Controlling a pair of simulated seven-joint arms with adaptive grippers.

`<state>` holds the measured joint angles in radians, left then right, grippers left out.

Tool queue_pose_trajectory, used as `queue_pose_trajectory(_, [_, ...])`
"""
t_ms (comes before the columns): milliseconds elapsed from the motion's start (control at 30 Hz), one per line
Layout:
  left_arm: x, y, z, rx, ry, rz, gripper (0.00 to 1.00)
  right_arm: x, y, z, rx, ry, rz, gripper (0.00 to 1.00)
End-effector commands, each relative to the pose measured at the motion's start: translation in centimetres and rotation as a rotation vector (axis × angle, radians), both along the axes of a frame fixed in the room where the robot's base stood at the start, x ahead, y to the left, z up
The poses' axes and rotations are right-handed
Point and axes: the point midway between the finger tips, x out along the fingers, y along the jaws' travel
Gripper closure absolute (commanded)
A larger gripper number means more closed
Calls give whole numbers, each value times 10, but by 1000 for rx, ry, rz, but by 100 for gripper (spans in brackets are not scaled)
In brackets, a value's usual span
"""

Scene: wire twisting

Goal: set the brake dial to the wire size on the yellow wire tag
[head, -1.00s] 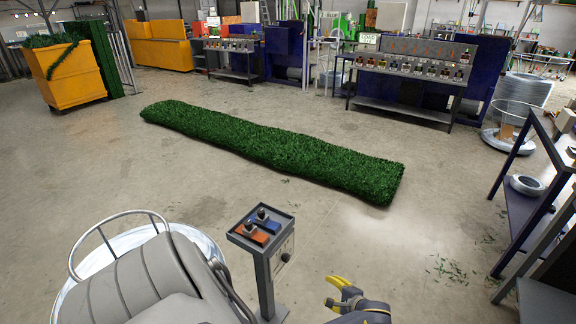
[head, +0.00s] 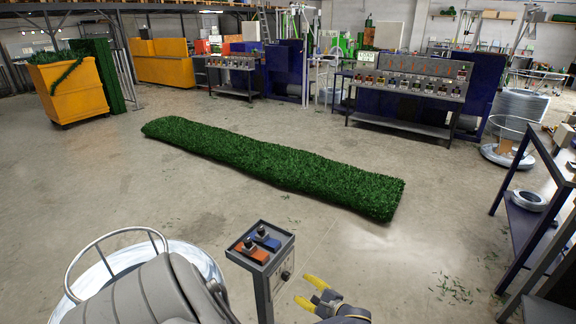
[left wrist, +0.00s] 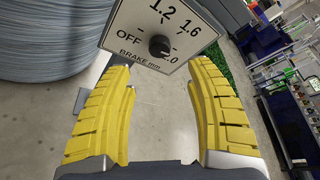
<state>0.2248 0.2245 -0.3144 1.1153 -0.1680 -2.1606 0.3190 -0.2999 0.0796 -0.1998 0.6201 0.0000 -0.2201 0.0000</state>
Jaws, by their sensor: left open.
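The brake dial is a black knob (left wrist: 159,46) on a white plate (left wrist: 140,33) marked OFF, 1.2, 1.6, 2.0 and "BRAKE mm". I cannot tell which mark it points to. In the head view the knob (head: 285,275) is small on the side of a grey post box. My left gripper (head: 309,292) is open and empty, just right of that box. In the left wrist view its yellow fingers (left wrist: 157,75) stand apart below the knob, not touching it. I cannot make out the yellow wire tag. My right gripper is out of view.
A grey wire coil (left wrist: 55,38) stands beside the plate. A grey seat-like form (head: 150,290) is at bottom left. A long green mat (head: 270,165) lies beyond, with open floor around it.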

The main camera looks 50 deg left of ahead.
Motion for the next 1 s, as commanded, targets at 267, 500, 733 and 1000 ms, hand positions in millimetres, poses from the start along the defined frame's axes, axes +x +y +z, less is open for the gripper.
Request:
queue_pose_trajectory(267, [-5, 49, -14, 2, 1, 0, 44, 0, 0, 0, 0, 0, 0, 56])
queue_pose_trajectory(500, [-7, 78, -23, 1, 0, 0, 44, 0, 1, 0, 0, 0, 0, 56])
queue_pose_trajectory(733, [-9, 91, -27, -1, 0, 1, 44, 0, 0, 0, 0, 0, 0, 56])
queue_pose_trajectory(1000, [-9, 94, -28, -1, 0, 1, 44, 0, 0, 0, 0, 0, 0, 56])
